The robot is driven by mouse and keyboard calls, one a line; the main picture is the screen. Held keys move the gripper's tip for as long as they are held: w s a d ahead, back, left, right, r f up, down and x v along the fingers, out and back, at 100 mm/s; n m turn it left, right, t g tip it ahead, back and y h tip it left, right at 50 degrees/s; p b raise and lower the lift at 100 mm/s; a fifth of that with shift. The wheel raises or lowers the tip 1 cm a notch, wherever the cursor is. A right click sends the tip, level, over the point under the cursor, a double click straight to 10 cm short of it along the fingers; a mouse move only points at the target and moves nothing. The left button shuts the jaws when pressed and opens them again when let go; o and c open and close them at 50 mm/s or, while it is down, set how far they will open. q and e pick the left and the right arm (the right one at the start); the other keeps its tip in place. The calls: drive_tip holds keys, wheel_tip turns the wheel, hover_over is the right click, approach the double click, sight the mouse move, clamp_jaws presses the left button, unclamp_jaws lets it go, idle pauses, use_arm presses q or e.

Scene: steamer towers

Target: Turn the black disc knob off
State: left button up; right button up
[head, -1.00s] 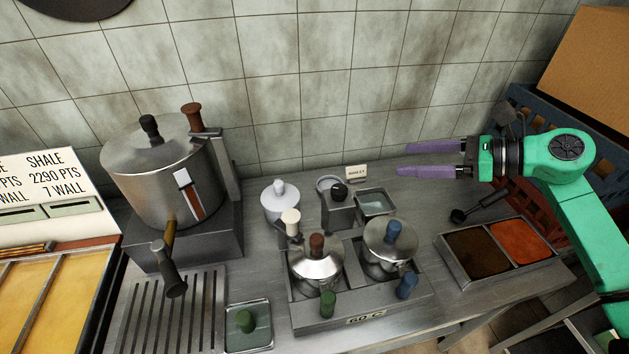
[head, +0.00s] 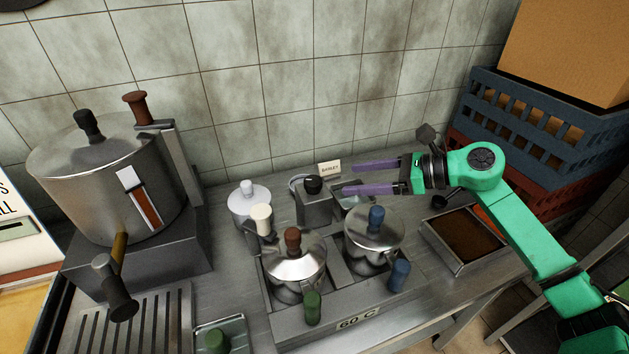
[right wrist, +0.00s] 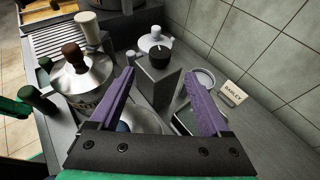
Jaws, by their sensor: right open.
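The black disc knob (head: 313,184) sits on top of a small grey metal box (head: 314,208) at the back of the counter, behind the pots. In the right wrist view the knob (right wrist: 159,54) shows beyond the fingertips, with a small pale mark on it. My right gripper (head: 348,177) is open and empty, its purple fingers pointing left toward the knob, a short gap to its right. In the right wrist view the fingertips (right wrist: 159,76) are spread on either side of the box, not touching the knob.
A "BARLEY" card (head: 330,169) stands behind the box. A white-knobbed lidded pot (head: 248,201) is left of it. Two lidded pots, with brown (head: 292,240) and blue (head: 376,218) knobs, stand in front. A large steamer pot (head: 105,180) is at left.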

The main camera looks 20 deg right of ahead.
sight(316, 180)
drive_tip(key=p+x, duration=0.3)
drive_tip(key=x, duration=0.7)
drive_tip(key=shift+w+a+r, duration=0.1)
drive_tip(key=shift+w+a, duration=0.05)
drive_tip(key=shift+w+a+f, duration=0.15)
drive_tip(key=shift+a+f, duration=0.15)
drive_tip(key=shift+c, duration=0.3)
